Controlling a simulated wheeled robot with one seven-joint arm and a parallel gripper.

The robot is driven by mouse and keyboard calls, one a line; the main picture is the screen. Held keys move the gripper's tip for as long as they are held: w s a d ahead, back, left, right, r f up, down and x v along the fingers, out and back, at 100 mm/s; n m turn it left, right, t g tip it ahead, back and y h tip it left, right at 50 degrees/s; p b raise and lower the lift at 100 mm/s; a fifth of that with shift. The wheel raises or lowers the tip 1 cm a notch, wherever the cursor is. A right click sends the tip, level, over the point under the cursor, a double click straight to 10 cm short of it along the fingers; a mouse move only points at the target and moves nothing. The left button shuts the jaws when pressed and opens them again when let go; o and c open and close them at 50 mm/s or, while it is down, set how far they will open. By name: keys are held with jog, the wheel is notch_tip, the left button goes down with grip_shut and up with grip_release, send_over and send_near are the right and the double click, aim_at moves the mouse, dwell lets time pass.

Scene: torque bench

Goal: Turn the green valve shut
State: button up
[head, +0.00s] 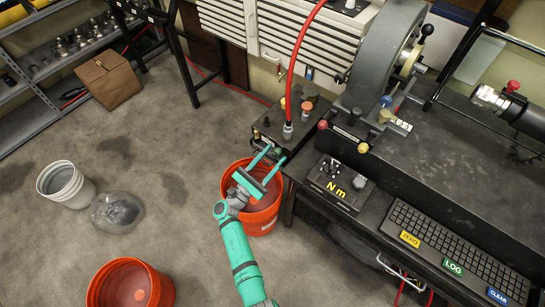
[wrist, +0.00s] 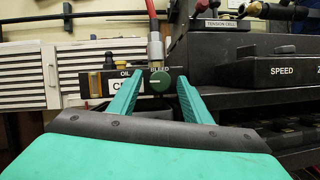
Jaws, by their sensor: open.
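The green valve (wrist: 160,82) is a round knob with a pale line lying across its face. It sits under a BLEED label on the front of a dark box (head: 266,132). In the head view the valve (head: 278,152) is small and partly covered by my fingers. My gripper (head: 275,154) is open at the front of the box. In the wrist view my gripper's fingers (wrist: 157,84) stand to the left and right of the knob, with gaps on both sides. I cannot tell how deep the knob lies between them.
A red hose (head: 298,50) rises from the box. An OIL label (wrist: 124,73) is left of the valve. An orange bucket (head: 259,221) stands below my gripper. The black bench (head: 440,160) with the N m box (head: 345,186) is at the right.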

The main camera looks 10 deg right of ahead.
jog(key=shift+d, duration=0.1)
jog(key=c, duration=1)
jog(key=shift+m, duration=0.4)
jog(key=m+g, duration=0.1)
jog(key=m, duration=0.1)
jog(key=m+g, duration=0.2)
jog(key=m, duration=0.1)
jog(key=shift+w+h, duration=0.1)
jog(key=shift+h, duration=0.3)
jog(key=m+g, duration=0.2)
jog(key=m, duration=0.3)
jog(key=shift+r+m, duration=0.15)
jog(key=shift+m, duration=0.25)
jog(key=m+g+y, duration=0.1)
jog(key=m, duration=0.1)
jog(key=m+g, duration=0.1)
jog(key=m, duration=0.1)
jog(key=shift+a+r+m+y, duration=0.1)
jog(key=shift+a+m+y, duration=0.1)
jog(key=shift+m+y, duration=0.2)
jog(key=m+y, duration=0.1)
jog(key=m, duration=0.2)
jog(key=shift+r+m+y, duration=0.1)
jog(key=shift+m+y, duration=0.2)
jog(key=shift+w, duration=0.1)
